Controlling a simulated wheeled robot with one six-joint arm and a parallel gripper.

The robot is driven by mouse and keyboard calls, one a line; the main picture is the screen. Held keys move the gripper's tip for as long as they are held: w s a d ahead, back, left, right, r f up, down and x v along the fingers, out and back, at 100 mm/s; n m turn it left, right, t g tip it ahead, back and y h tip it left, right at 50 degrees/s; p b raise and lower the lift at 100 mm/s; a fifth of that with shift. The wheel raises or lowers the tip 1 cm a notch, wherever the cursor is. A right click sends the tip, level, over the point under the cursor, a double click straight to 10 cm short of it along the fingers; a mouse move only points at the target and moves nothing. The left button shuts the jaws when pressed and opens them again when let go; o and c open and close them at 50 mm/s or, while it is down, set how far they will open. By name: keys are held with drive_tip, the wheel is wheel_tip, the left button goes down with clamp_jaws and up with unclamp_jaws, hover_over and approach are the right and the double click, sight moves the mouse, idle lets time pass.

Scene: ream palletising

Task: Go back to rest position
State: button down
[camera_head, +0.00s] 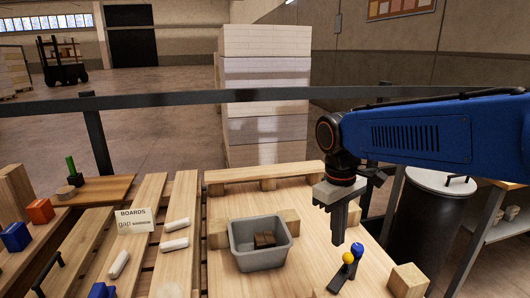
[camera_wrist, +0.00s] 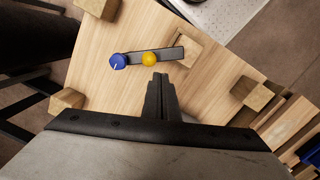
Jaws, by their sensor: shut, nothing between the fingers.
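My gripper (camera_head: 340,218) hangs from my blue arm over the right part of the wooden pallet top, fingers pointing down. It is shut and empty. In the wrist view its closed fingers (camera_wrist: 160,92) show at the middle, above the wood. Close to the fingertips is a dark bar (camera_head: 338,279) with a yellow knob (camera_head: 348,258) and a blue knob (camera_head: 357,250). In the wrist view the yellow knob (camera_wrist: 149,58) and blue knob (camera_wrist: 118,61) sit along the bar (camera_wrist: 172,54). I cannot tell the exact gap between fingers and knobs.
A grey bin (camera_head: 259,259) with brown blocks in it stands left of my gripper. Wooden blocks (camera_head: 408,281) stand around the board. A dark rail (camera_head: 200,98) runs behind, before a tall stack of reams (camera_head: 265,85). A black drum (camera_head: 425,220) stands at right.

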drive_tip(key=s+d+f+m+t, duration=0.2)
drive_tip(key=s+d+m, duration=0.1)
drive_tip(key=s+d, duration=0.2)
drive_tip(key=s+d+f+m+t, duration=0.3)
drive_tip(key=s+d, duration=0.1)
drive_tip(key=s, duration=0.4)
drive_tip(key=shift+s+d+f+y, duration=0.15)
drive_tip(key=shift+d+f+y, duration=0.15)
drive_tip(key=shift+d+y, duration=0.1)
idle(1.2)
